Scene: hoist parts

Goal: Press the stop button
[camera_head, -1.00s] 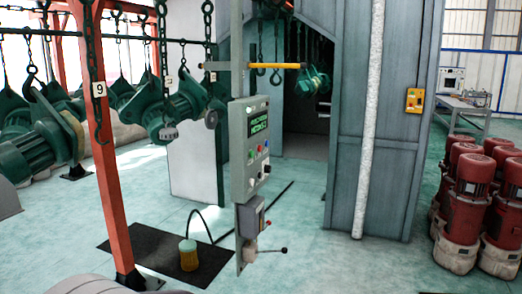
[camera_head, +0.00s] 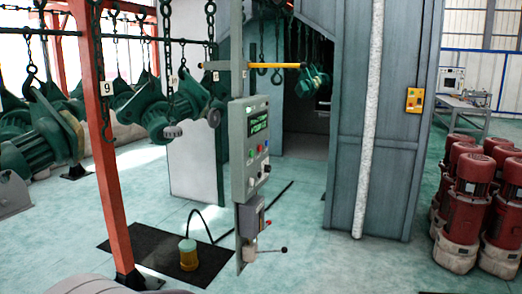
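A grey control box (camera_head: 248,150) stands upright on a post near the middle of the head view. Its front has a dark display with green text (camera_head: 257,124) at the top. Neither gripper is in view.
A smaller grey box (camera_head: 250,217) with a lever sits below on the post. A yellow bar (camera_head: 275,65) juts out above. Green hoist parts (camera_head: 175,115) hang on chains at left, beside an orange post (camera_head: 108,170). Red motors (camera_head: 473,190) stand at right. Floor right of the post is clear.

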